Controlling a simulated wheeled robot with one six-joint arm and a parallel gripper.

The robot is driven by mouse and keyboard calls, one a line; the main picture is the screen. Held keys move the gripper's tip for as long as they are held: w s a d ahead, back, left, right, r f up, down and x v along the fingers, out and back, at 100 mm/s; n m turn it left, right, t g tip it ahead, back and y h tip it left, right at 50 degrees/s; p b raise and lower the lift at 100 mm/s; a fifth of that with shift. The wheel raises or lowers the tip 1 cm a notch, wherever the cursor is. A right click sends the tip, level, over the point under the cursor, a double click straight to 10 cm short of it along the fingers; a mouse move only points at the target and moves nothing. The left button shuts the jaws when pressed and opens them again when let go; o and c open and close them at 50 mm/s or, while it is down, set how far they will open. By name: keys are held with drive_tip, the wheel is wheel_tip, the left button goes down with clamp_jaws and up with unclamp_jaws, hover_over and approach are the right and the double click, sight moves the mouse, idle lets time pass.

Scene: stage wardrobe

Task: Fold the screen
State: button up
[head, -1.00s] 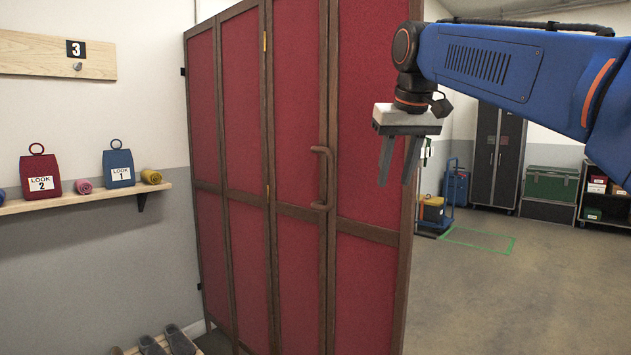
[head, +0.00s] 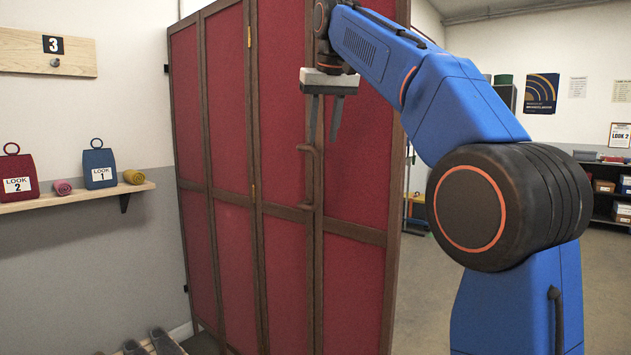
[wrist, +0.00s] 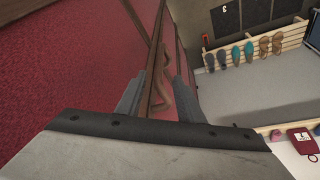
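The red folding screen (head: 278,150) has brown wooden frames and stands upright, hinged to the wall side at its left. Its panels look nearly in line in the head view. A brown bar handle (head: 311,176) sits on the stile between the two right panels. In the wrist view the screen's red cloth (wrist: 75,70) fills the left, and the handle (wrist: 160,95) shows between the open fingers. I cannot tell whether the fingers touch the handle.
A wall shelf (head: 75,197) at left carries a red bag (head: 17,176), a blue bag (head: 98,167) and rolled cloths. Shoes (head: 150,345) rest on a low rack at the wall's foot. Open floor (head: 415,300) lies right of the screen, with shelving behind.

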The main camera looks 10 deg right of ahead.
sight(318, 171)
drive_tip(key=x, duration=1.4)
drive_tip(key=shift+w+d+f, duration=0.1)
drive_tip(key=shift+w+f, duration=0.1)
drive_tip(key=shift+f, duration=0.1)
clamp_jaws()
